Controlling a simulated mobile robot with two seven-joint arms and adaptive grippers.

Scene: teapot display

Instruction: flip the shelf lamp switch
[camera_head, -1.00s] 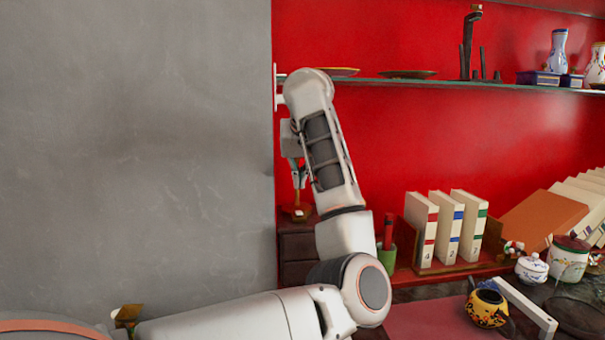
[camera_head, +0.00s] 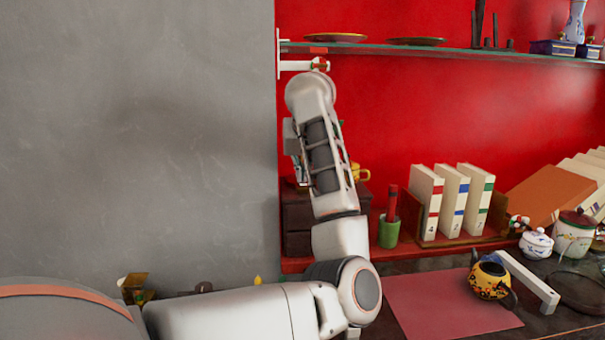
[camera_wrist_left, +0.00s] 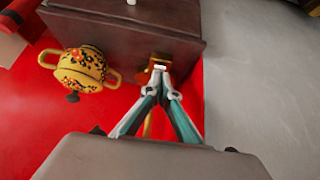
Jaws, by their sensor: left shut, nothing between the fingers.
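In the left wrist view, a small brass lamp base with a pale switch (camera_wrist_left: 160,67) sits at the edge of a dark wooden cabinet (camera_wrist_left: 120,32). A brass stem (camera_wrist_left: 148,126) shows between my fingers. My left gripper (camera_wrist_left: 161,84) is shut and empty, its fingertips right at the switch. I cannot tell whether they touch it. In the head view my left arm hides most of the gripper and the lamp. The cabinet (camera_head: 297,222) shows behind the arm. My right gripper is not in view.
A yellow flowered pot (camera_wrist_left: 80,68) stands close beside the fingers. A glass shelf (camera_head: 430,47) with plates runs above my arm. A green cup (camera_head: 388,232), books (camera_head: 452,202) and a yellow teapot (camera_head: 489,281) lie to the right. A grey wall (camera_head: 140,140) fills the left.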

